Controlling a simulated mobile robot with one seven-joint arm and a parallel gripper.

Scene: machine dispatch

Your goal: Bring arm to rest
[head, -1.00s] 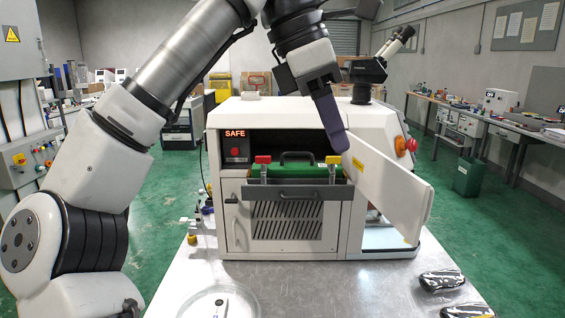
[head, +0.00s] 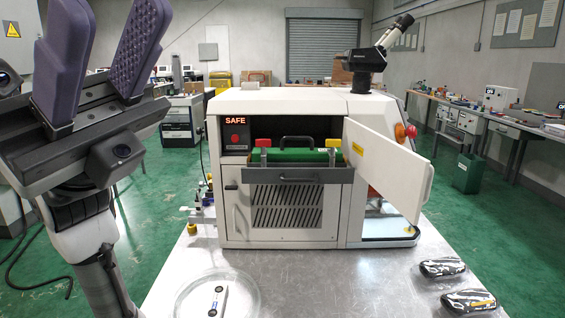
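My gripper (head: 100,50) is at the upper left of the head view, raised with its two purple fingers pointing up. The fingers stand apart with nothing between them, so it is open and empty. It is left of the white machine (head: 285,105) and clear of it. A drawer (head: 297,175) with a green board (head: 297,156), a black handle, and red and yellow clamps sits at the opening.
The metal table (head: 330,280) holds a round clear dish (head: 250,290) with a small white part (head: 216,300) in it. Two dark patterned objects (head: 442,267) lie at the front right. A microscope (head: 378,55) stands on top of the machine. The table's middle is clear.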

